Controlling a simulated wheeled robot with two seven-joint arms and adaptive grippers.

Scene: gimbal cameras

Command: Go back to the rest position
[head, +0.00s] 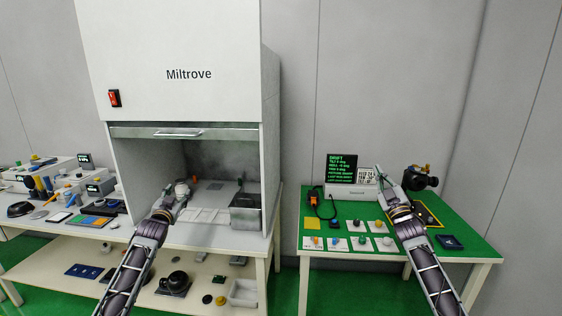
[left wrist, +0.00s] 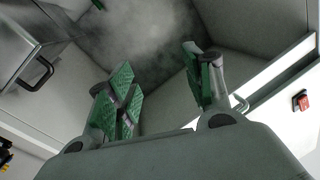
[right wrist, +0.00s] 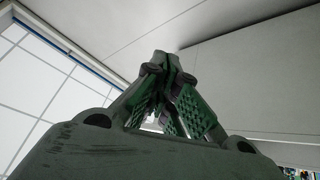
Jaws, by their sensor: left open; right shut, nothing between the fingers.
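My left gripper (head: 178,192) is raised in front of the opening of the white Miltrove cabinet in the head view. In the left wrist view its green-padded fingers (left wrist: 165,95) stand apart with nothing between them. My right gripper (head: 393,189) is raised over the green-topped table in the head view. In the right wrist view its fingertips (right wrist: 163,58) meet, with nothing held.
The Miltrove cabinet (head: 180,60) stands on a bench with a lower shelf (head: 215,270). The green-topped table (head: 480,250) at right holds a small display (head: 342,168), several cards and a black camera-like device (head: 420,178). Small equipment crowds the far left bench. A gap of floor separates the tables.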

